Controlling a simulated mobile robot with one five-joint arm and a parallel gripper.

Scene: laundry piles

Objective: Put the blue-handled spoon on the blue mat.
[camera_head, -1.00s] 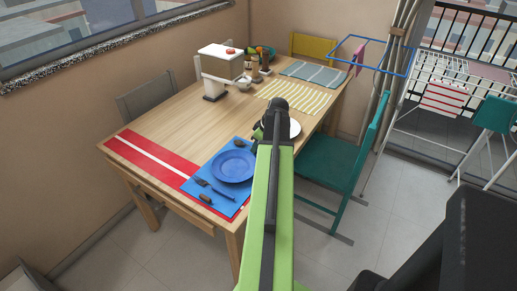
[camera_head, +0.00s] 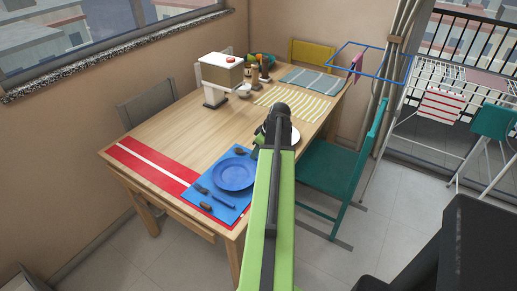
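The blue mat (camera_head: 241,203) lies at the near corner of the wooden table, with a round blue plate (camera_head: 234,175) on it. A blue-handled utensil with a dark head (camera_head: 218,197) lies along the mat's near left side; I cannot tell whether it is a spoon or a fork. Small dark pieces lie on the mat, one near its front left (camera_head: 205,206) and one by its top edge (camera_head: 240,151). My gripper (camera_head: 272,130) is at the dark far end of my green arm, over the table right of the mat. Its fingers are too hidden to read.
A red mat (camera_head: 150,160) with a white stripe borders the blue mat. A white plate (camera_head: 295,137) is partly hidden behind my arm. A white-topped box (camera_head: 221,62), bottles and striped mats stand or lie farther back. A teal chair (camera_head: 330,172) stands right of the table.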

